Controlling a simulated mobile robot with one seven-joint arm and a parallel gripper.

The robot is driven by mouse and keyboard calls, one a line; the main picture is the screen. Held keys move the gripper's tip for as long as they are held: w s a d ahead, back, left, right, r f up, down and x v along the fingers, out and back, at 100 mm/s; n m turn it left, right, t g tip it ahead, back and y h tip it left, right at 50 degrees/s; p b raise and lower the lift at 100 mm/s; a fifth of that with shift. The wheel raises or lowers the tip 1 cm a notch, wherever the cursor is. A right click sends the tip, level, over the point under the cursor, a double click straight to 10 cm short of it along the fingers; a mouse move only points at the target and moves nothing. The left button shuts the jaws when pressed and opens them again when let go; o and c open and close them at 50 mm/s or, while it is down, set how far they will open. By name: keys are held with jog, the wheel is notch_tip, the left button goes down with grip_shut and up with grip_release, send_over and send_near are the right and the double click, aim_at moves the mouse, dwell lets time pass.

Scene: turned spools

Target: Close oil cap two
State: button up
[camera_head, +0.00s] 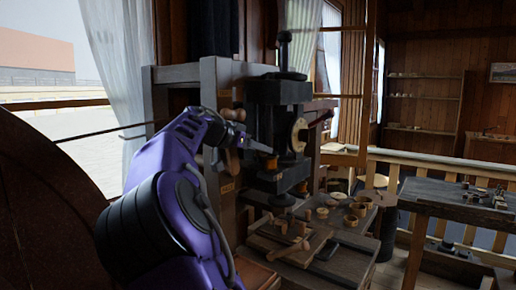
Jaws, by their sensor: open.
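A dark machine head (278,115) with a round pale dial (299,134) stands on a grey wooden frame in the middle of the view. A small orange-brown piece (268,161) sits low on the machine's front. I cannot tell which small part is oil cap two, nor whether it is open or closed. My purple arm reaches up from the lower left. My gripper (239,137) is open, just left of the machine head. Its fingertips are small and partly lost against the dark machine. I cannot tell whether they touch anything.
A low wooden bench (342,252) below the machine holds turned pieces and boards. A dark handle (319,118) juts out right of the machine. Another workbench (470,205) with small parts stands right, before a wooden railing. A curtain and window are behind left.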

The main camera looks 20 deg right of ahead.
grip_shut()
